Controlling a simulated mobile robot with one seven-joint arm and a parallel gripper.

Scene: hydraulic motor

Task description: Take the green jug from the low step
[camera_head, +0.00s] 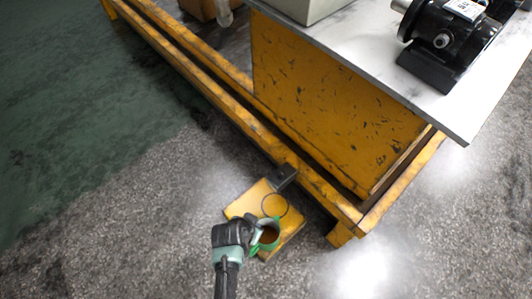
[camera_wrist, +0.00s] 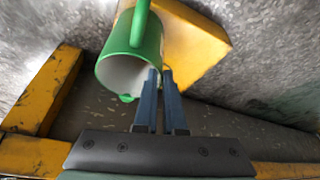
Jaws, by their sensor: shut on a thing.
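The green jug (camera_wrist: 151,45) has a white inside, and its open mouth faces my wrist camera. Its handle (camera_wrist: 139,22) shows at the top of the wrist view. My gripper (camera_wrist: 160,72) is shut on the jug's wall at the right side of the rim, with one blue finger inside the mouth. In the head view my gripper (camera_head: 250,243) is at the left of the jug (camera_head: 267,247), partly hiding it. The low step is a yellow plate (camera_head: 247,203), with the jug over its front part. I cannot tell whether the jug touches the step.
A thin dark ring (camera_head: 275,204) shows over the step. Behind it runs a worn yellow frame (camera_head: 230,105) under a grey-topped bench (camera_head: 370,50) with a black motor (camera_head: 445,38). The grey floor (camera_head: 130,240) at the left is clear.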

